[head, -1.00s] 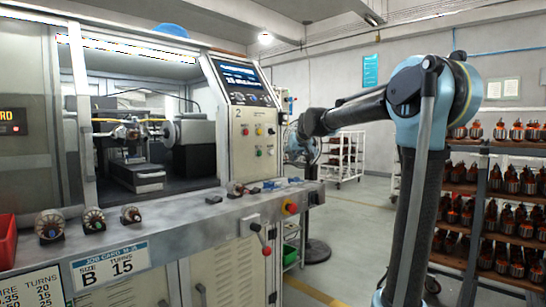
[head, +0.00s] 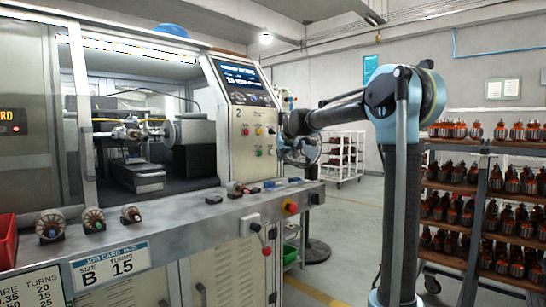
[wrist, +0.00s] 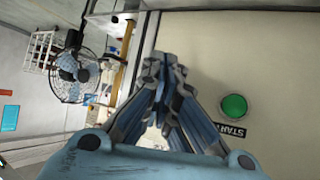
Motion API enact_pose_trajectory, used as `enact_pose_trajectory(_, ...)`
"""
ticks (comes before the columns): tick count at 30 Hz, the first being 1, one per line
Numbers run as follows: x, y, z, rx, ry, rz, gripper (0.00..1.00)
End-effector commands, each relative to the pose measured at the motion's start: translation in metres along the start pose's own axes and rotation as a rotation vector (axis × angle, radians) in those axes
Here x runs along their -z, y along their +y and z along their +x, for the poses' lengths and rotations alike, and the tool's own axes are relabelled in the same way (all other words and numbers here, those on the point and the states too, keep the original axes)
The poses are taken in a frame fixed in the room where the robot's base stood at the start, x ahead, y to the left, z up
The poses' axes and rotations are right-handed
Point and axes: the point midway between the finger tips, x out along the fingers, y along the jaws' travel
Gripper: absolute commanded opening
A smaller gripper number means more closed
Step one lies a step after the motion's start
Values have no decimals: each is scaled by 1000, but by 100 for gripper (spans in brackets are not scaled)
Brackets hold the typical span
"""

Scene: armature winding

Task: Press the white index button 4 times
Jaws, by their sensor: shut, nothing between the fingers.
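The machine's control panel (head: 249,118) carries several coloured buttons below a tilted screen. My gripper (head: 283,152) is at the panel's right edge in the head view, partly hidden by my arm. In the wrist view my gripper (wrist: 163,68) has its fingers together and empty, pointing across the pale panel face. A green button (wrist: 234,107) with a START label lies right of the fingers. A small white patch (wrist: 152,136) shows beside the fingers. I cannot tell whether it is the white index button, and I cannot tell whether the fingertips touch the panel.
A grey bench (head: 180,222) runs below the panel, holding several armatures and a red bin (head: 7,240). Racks of wound parts (head: 500,210) stand right.

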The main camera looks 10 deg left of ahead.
Motion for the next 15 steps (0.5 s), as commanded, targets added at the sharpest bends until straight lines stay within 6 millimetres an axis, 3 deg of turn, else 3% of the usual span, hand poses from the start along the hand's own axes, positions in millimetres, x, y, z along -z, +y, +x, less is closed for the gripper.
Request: enact_pose_trajectory(15, 6, -7, 9, 1, 0, 1, 0)
